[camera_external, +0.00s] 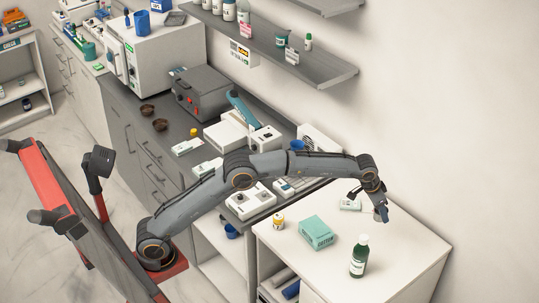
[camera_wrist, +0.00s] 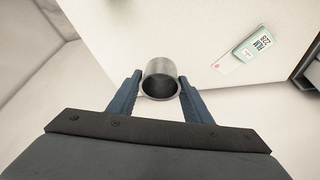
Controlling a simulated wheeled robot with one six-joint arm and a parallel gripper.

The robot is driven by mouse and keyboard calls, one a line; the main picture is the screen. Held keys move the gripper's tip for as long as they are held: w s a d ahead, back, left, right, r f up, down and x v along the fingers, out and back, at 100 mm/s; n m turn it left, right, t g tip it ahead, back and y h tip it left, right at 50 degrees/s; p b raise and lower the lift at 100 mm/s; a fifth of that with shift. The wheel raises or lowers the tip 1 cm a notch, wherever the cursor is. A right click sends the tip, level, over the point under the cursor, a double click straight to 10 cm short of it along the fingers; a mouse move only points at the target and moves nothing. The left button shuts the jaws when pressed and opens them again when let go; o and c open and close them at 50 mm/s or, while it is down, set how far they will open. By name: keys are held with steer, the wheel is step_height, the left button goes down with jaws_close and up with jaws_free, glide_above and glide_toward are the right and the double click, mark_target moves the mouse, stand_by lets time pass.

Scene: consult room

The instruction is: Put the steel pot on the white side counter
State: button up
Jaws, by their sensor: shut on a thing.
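The steel pot (camera_wrist: 160,77) is a small grey metal cylinder, seen from above its open, dark mouth in the wrist view. My gripper (camera_wrist: 159,92) is shut on it, with one blue finger on each side. In the external view my gripper (camera_external: 376,208) hangs over the back right part of the white side counter (camera_external: 400,250). The pot cannot be made out there. The white counter top also shows beyond the pot in the wrist view (camera_wrist: 125,35). I cannot tell whether the pot touches it.
The right part of the top is clear. A wall rises behind it, and a dark shelf (camera_external: 290,50) hangs above the grey bench.

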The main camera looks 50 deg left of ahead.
steer(key=f, duration=0.3)
steer(key=s+d+f+p, duration=0.1)
steer(key=f, duration=0.3)
steer(key=d+f, duration=0.1)
steer(key=f, duration=0.2)
steer(key=shift+s+f+p, duration=0.15)
steer(key=shift+f+p, duration=0.15)
steer(key=shift+p, duration=0.05)
steer(key=shift+f+p, duration=0.6)
steer(key=shift+f, duration=1.65)
steer(key=shift+f, duration=0.2)
steer(key=o, duration=1)
steer(key=shift+c, duration=0.2)
steer(key=shift+o, duration=0.5)
steer(key=shift+r, duration=0.1)
steer(key=shift+r, duration=0.25)
steer(key=b+v, duration=0.2)
steer(key=v, duration=0.9)
steer(key=shift+r, duration=0.3)
